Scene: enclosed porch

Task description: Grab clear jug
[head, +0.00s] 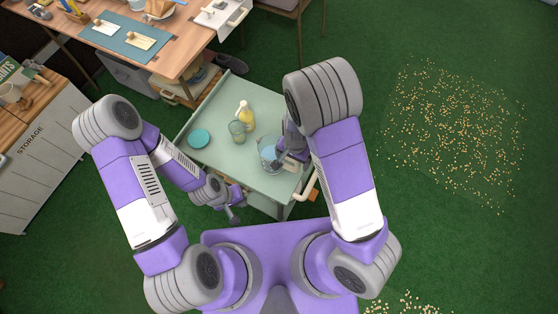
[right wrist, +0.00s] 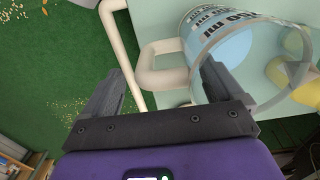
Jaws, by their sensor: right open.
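The clear jug (head: 267,158) stands on the pale green cart top, near its right edge. In the right wrist view the jug (right wrist: 222,38) shows a clear rim, light blue inside, dark "ml" lettering and a cream handle (right wrist: 158,72). My right gripper (right wrist: 162,80) is open, with the handle appearing between its two fingers in the picture; I cannot tell whether they touch it. In the head view my right gripper (head: 287,160) is beside the jug and partly covers its right side. My left gripper (head: 233,207) is low by the cart's front edge, away from the jug; its jaws are unclear.
The cart (head: 220,165) also holds a greenish glass (head: 237,131), a yellow bottle (head: 246,116) and a teal dish (head: 199,138). A cream rail (right wrist: 118,40) runs along the cart's side. A wooden table (head: 180,60) stands behind. Scattered bits (head: 455,130) lie on the green floor at right.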

